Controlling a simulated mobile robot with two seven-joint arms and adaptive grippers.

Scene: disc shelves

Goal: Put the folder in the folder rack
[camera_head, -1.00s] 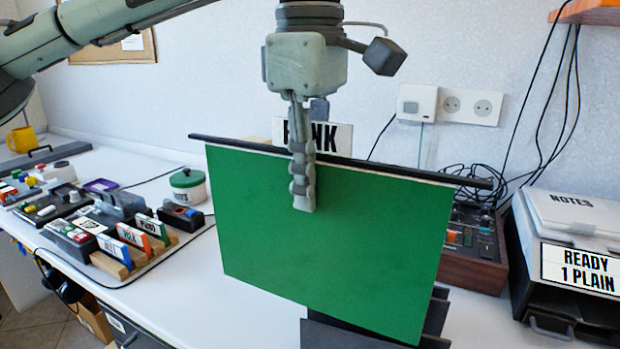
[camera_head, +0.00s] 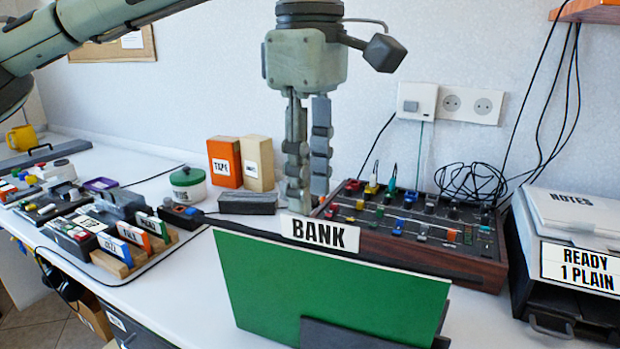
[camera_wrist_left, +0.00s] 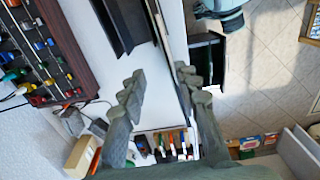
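The green folder (camera_head: 320,280) with a dark top bar and a white BANK label (camera_head: 319,232) stands upright at the table's front. A dark grey rack plate (camera_head: 375,336) covers part of its lower front; how deep the folder sits is hidden. My left gripper (camera_head: 308,198) hangs at the folder's top edge, its lowest part hidden behind the label. The left wrist view shows its fingers (camera_wrist_left: 160,85) spread apart, gripping nothing. There the folder shows nearly edge-on (camera_wrist_left: 170,45), nearer the right finger, beside dark rack panels (camera_wrist_left: 122,25). My right gripper is out of view.
A mixer (camera_head: 420,225) stands behind the folder. A black printer-like box (camera_head: 565,270) is at right. An orange TAPE box (camera_head: 224,162), a cream box (camera_head: 257,163) and a green-lidded pot (camera_head: 188,185) stand behind left. A small rack of cases (camera_head: 135,245) is at left.

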